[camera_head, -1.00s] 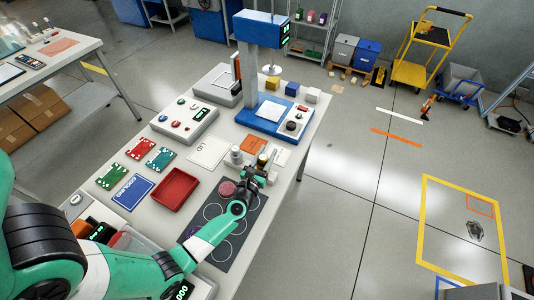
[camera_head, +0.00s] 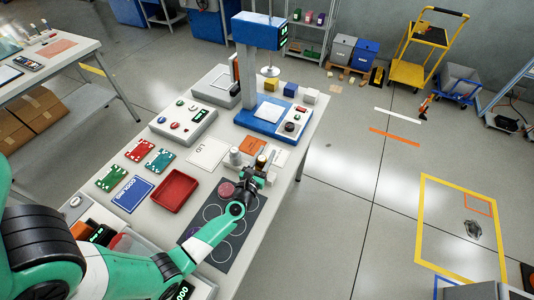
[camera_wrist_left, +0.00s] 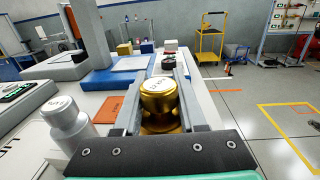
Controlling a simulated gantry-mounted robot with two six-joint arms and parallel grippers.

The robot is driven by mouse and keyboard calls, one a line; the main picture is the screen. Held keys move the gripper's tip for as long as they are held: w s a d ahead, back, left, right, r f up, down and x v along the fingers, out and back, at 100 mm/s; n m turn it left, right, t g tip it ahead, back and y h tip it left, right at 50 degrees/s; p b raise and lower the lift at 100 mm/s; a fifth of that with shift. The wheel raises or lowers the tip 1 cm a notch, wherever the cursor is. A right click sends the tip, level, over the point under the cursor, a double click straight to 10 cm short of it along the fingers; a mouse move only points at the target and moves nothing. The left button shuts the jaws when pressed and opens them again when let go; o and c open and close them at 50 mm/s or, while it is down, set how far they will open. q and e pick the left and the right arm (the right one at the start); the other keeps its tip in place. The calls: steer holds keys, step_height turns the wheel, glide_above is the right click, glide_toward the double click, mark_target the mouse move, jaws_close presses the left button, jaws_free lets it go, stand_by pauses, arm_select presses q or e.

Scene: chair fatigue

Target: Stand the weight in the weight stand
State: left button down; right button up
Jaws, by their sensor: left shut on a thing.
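A brass weight (camera_wrist_left: 158,96) with a knob top stands upright between the fingers of my left gripper (camera_wrist_left: 160,106) in the left wrist view. The gripper is shut on it, with one finger on each side. In the head view the brass weight (camera_head: 262,160) shows at the tip of my left gripper (camera_head: 257,172), low over the table's right side. A silver weight (camera_wrist_left: 66,119) stands upright to the left of the gripper, apart from it; it also shows in the head view (camera_head: 236,157). I cannot make out which thing is the weight stand. My right gripper is not in view.
A dark mat with ring outlines (camera_head: 222,247) lies under my left arm, with a reddish disc (camera_head: 226,188) on it. A red tray (camera_head: 174,190) is to its left. A blue-based test machine (camera_head: 272,117) stands beyond. An orange card (camera_wrist_left: 111,105) lies near the weights.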

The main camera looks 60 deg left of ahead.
arm_select(q)
steer(key=shift+s+a+r, duration=0.1)
steer(key=shift+s+r, duration=0.1)
steer(key=shift+r, duration=0.05)
stand_by(0.3)
steer(key=shift+w+f+b, duration=0.1)
steer(key=shift+w+b, duration=0.2)
steer(key=shift+b, duration=0.45)
